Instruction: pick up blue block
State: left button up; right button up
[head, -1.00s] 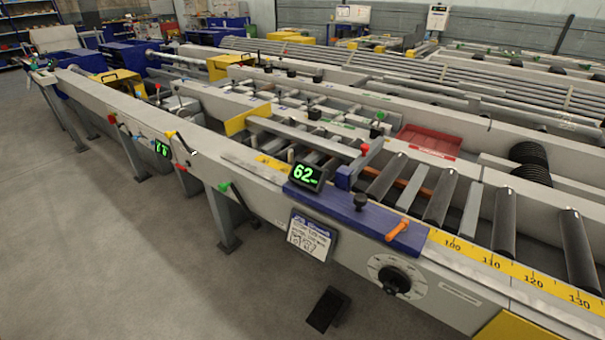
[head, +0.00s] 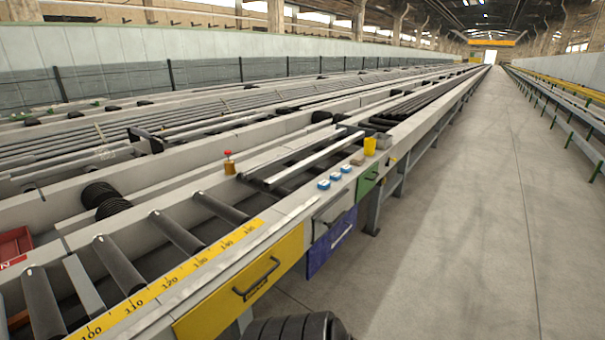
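Several small blue blocks with pale tops sit in a row on the near rail of the runout table in the head view. One blue block (head: 323,184) is nearest, a second blue block (head: 335,176) is just behind it, and a third blue block (head: 346,168) is farther along. They look apart from each other, above the grey and blue drawers. Neither of my grippers is in view.
A brown block (head: 357,159) and a yellow cup (head: 370,146) stand farther along the rail. A red-topped brass item (head: 229,163) stands left of the blocks. Yellow (head: 245,285), blue (head: 333,242) and green (head: 368,179) drawers face the clear aisle (head: 480,220).

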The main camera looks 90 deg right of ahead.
aim_at(323, 184)
jog(key=l+z, duration=0.2)
jog(key=z, duration=0.25)
jog(key=l+z, duration=0.2)
jog(key=z, duration=0.25)
jog(key=l+z, duration=0.2)
jog(key=z, duration=0.25)
jog(key=l+z, duration=0.2)
jog(key=z, duration=0.25)
jog(key=l+z, duration=0.2)
jog(key=z, duration=0.25)
jog(key=i+l+z, duration=0.35)
jog(key=i+l, duration=0.45)
